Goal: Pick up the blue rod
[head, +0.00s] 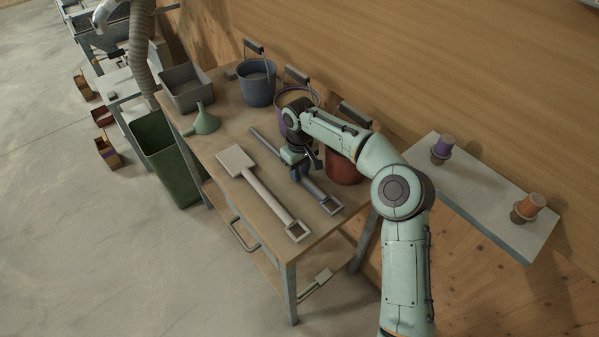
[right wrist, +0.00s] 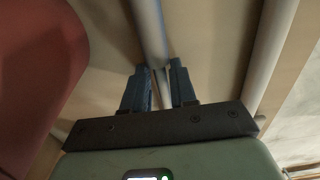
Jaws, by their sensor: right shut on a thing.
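The blue rod (head: 265,143) is a long grey-blue bar with a square loop handle at its near right end. It lies slantwise along the wooden workbench (head: 228,205). My right gripper (head: 300,178) points down over the rod's middle and is shut on it. In the right wrist view the rod (right wrist: 150,30) passes between the two blue fingers (right wrist: 160,85). I cannot tell whether the rod touches the bench top. The gripper and wrist hide part of the rod. My left gripper is not in view.
A pale paddle (head: 265,192) lies beside the rod. A blue bucket (head: 257,85), a purple bucket (head: 283,100) and a red bucket (head: 342,168) stand along the back. A green funnel (head: 205,122) and grey tray (head: 187,88) are at the far end. A wall shelf (head: 480,190) is right.

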